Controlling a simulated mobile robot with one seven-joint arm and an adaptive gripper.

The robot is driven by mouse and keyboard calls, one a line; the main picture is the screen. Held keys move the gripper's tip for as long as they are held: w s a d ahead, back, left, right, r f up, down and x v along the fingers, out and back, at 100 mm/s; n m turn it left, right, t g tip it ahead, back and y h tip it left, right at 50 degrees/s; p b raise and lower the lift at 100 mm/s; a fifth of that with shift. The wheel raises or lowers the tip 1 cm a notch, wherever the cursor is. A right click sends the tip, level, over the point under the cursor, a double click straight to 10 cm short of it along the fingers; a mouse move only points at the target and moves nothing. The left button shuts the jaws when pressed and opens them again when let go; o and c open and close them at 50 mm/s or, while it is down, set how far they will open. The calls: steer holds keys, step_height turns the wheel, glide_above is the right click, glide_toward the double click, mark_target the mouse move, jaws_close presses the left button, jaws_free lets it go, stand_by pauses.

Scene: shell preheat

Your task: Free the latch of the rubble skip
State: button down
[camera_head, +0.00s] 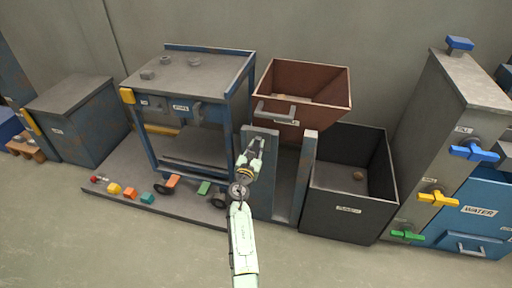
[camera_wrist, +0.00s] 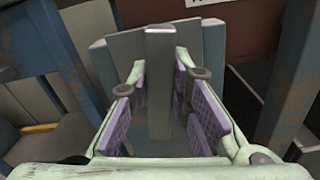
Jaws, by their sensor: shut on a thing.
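The rubble skip (camera_head: 290,112) is a rust-brown open bin with a grey handle on its front. It sits tilted above a stand with two upright posts (camera_head: 304,165). My gripper (camera_head: 257,146) is at the left post, below and left of the skip's handle. In the wrist view its purple-padded fingers (camera_wrist: 165,100) stand on both sides of a grey upright bar (camera_wrist: 160,75), which appears to be the latch. The bar rises between the fingers in front of a wider grey plate. My gripper hides most of the bar in the head view.
A black bin (camera_head: 345,215) with a brown lump inside stands right of the stand. A blue-framed bench (camera_head: 190,75) stands close on the left. A grey cabinet with coloured valve handles (camera_head: 438,198) is at the right. Small coloured blocks lie on the low platform (camera_head: 170,205).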

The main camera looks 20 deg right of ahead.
steer(key=shift+f, duration=0.1)
stand_by(0.3)
steer(key=m+b, duration=0.2)
steer(key=m, duration=0.1)
steer(key=shift+s+d+f, duration=0.1)
steer(key=shift+f, duration=0.05)
steer(key=m+b, duration=0.1)
steer(key=m, duration=0.1)
steer(key=m+b, duration=0.1)
steer(key=m, duration=0.1)
steer(key=shift+s+d+f+m, duration=0.1)
steer(key=shift+f+m, duration=0.05)
steer(key=shift+m, duration=0.25)
steer(key=m+b, duration=0.3)
steer(key=m, duration=0.1)
steer(key=shift+d+f, duration=0.1)
steer(key=shift+f, duration=0.05)
steer(key=shift+m+b, duration=1.35)
steer(key=shift+m, duration=0.65)
steer(key=c, duration=1.5)
jaws_free()
